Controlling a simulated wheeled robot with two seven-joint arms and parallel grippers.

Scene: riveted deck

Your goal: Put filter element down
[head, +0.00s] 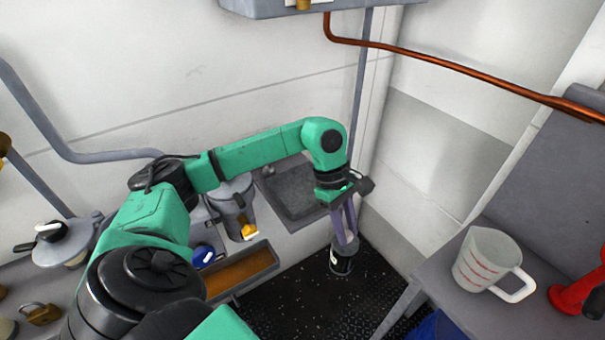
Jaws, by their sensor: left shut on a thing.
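My left arm reaches in from the left and bends down at the far corner. My left gripper (345,236), with purple fingers, points down and is shut on the filter element (341,263), a short dark cylinder with a pale mark on its side and a greyish top. The filter element is upright, over the black riveted deck (292,304). I cannot tell whether its base touches the deck. The fingers partly cover its top. My right gripper is out of view.
A grey tray (283,187) is on the wall just left of the gripper. An orange-brown trough (240,272) lies nearer. At right, a grey bench holds a measuring jug (486,258) and a red object (577,297). A copper pipe (450,66) crosses above. Open deck lies in front.

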